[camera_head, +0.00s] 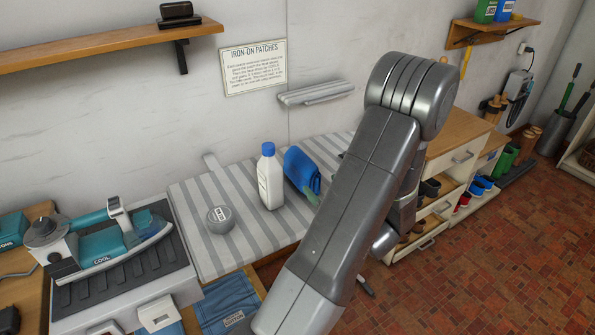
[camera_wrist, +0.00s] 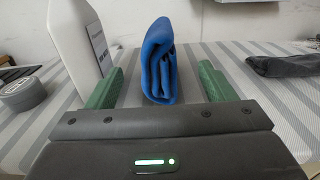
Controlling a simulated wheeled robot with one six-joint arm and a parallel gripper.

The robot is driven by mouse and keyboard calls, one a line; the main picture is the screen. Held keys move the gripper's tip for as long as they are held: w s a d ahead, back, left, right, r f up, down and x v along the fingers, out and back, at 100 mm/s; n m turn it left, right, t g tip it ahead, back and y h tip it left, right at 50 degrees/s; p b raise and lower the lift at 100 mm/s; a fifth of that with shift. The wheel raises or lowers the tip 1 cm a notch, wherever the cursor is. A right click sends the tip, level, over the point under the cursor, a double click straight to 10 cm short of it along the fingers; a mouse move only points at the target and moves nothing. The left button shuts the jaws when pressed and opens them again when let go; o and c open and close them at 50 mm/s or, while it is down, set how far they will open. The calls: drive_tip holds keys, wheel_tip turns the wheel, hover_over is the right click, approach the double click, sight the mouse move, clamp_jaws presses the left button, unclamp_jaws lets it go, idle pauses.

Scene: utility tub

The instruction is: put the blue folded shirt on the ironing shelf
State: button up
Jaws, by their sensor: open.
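The blue folded shirt (camera_head: 302,170) stands as a folded bundle on the grey-and-white striped surface (camera_head: 193,207). In the wrist view the shirt (camera_wrist: 159,62) is between the two green fingers of my gripper (camera_wrist: 161,72), with a gap on each side. My gripper is open and empty. In the head view my arm hides most of the gripper and part of the striped surface. A wooden shelf (camera_head: 95,50) is on the wall at the upper left, and a small pale ledge (camera_head: 316,93) is above the striped surface. I cannot tell which is the ironing shelf.
A white bottle with a blue cap (camera_head: 270,180) stands just left of the shirt; in the wrist view it (camera_wrist: 75,45) is close to the left finger. A round grey tin (camera_head: 221,219) is farther left. A dark flat item (camera_wrist: 283,65) lies to the right. An iron (camera_head: 110,245) rests at the left.

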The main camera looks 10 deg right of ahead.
sight(317, 180)
drive_tip(key=x, duration=0.3)
drive_tip(key=shift+w+a, duration=0.15)
drive_tip(key=shift+w, duration=0.05)
drive_tip(key=p+x, duration=0.1)
drive_tip(key=x, duration=0.1)
drive_tip(key=p+x, duration=0.1)
drive_tip(key=x, duration=0.1)
drive_tip(key=shift+w+a, duration=0.1)
drive_tip(key=shift+a, duration=0.3)
drive_tip(key=shift+w+a+f, duration=0.1)
drive_tip(key=shift+w, duration=0.35)
drive_tip(key=c, duration=1.3)
drive_tip(key=shift+r, duration=5.05)
